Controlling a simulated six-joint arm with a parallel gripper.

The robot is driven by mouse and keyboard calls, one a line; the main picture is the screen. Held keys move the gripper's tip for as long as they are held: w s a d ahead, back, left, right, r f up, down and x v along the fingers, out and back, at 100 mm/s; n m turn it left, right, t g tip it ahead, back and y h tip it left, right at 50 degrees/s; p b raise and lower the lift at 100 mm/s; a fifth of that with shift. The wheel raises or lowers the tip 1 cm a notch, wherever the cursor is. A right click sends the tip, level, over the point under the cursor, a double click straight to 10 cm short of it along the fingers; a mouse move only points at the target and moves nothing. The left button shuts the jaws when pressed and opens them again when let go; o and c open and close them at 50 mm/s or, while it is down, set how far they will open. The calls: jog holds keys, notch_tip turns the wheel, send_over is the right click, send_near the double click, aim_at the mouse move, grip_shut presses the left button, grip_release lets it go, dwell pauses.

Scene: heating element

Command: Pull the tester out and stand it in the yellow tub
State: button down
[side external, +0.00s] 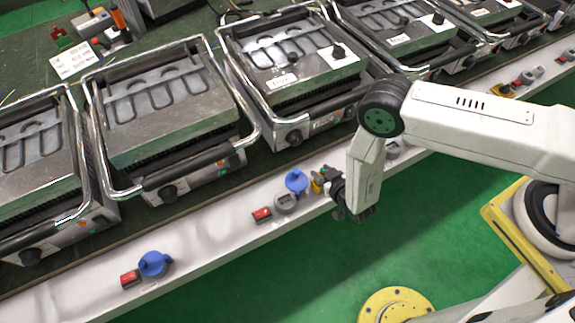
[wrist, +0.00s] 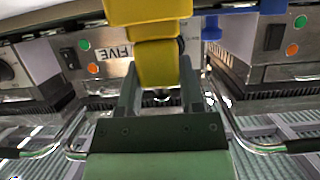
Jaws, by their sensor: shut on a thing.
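The tester seems to be the yellow block (wrist: 155,55) that fills the top middle of the wrist view. My gripper (wrist: 158,82) is shut on it, with one dark finger on each side of its narrower part. In the side external view, my gripper (side external: 332,186) is at the white rail, and a small yellow part of the tester (side external: 317,184) shows at the fingertips, just right of a blue plug (side external: 296,181). Whether the tester still sits in a socket is hidden. I cannot make out a yellow tub in either view.
A white rail (side external: 215,232) with red switches (side external: 262,214) and grey sockets runs along the front of several metal grills (side external: 165,110). Another blue plug (side external: 153,263) sits at the lower left. Green floor (side external: 270,290) lies open in front of the rail.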

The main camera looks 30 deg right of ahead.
jog(key=shift+f, duration=0.7)
jog(key=shift+c, duration=0.7)
grip_release()
jog(key=shift+s, duration=0.1)
jog(key=v, duration=0.7)
jog(key=shift+s+r, duration=0.2)
jog(key=shift+s, duration=0.05)
jog(key=shift+w+r, duration=0.1)
